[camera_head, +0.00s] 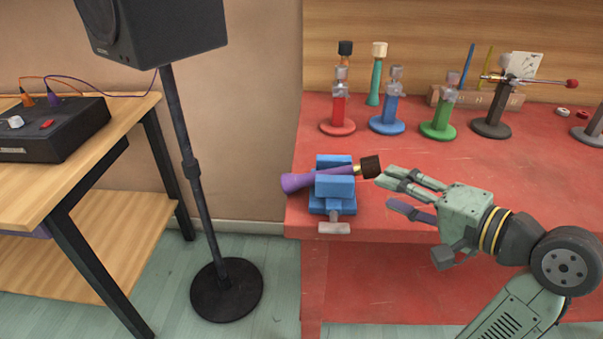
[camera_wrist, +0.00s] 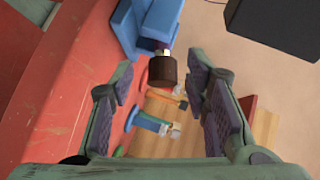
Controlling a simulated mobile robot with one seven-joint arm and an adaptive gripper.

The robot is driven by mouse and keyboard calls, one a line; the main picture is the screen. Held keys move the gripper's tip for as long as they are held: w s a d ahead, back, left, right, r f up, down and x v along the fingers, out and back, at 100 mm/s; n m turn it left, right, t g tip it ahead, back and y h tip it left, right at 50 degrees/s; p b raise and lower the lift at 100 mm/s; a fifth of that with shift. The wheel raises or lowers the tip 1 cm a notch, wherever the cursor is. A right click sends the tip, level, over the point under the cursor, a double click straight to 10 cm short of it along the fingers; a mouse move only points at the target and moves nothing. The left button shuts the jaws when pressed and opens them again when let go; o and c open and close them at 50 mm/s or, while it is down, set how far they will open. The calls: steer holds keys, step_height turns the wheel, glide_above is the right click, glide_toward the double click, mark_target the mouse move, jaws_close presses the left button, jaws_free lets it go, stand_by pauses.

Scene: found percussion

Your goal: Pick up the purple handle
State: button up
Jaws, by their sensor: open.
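The purple handle (camera_head: 300,181) lies across the blue vise (camera_head: 335,188) at the front left edge of the red bench, its wide end sticking out to the left. Its other end has a brass collar and a dark brown block (camera_head: 371,166), pointing right toward my gripper (camera_head: 395,190). My gripper is open and empty, just right of the brown block. In the wrist view the brown block (camera_wrist: 163,71) shows between and beyond the open fingers of my gripper (camera_wrist: 160,95), with the blue vise (camera_wrist: 150,22) behind it.
Red, blue and green stands (camera_head: 387,115) with clamps are at the back of the red bench (camera_head: 500,165). Two more handles stand behind them, one with a teal grip (camera_head: 376,85). A black speaker stand (camera_head: 190,170) and a wooden table (camera_head: 95,140) are at left.

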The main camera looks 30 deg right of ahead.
mark_target(366, 175)
steer(key=x, duration=0.3)
steer(key=shift+w+a, duration=0.1)
steer(key=shift+w, duration=0.15)
steer(key=x, duration=0.2)
steer(key=p+x, duration=0.1)
steer(key=d+x, duration=0.1)
steer(key=x, duration=0.1)
steer(key=shift+w+a+r, duration=0.1)
steer(key=shift+w, duration=0.4)
jaws_close()
steer(key=shift+r+p, duration=0.1)
steer(key=shift+p, duration=0.2)
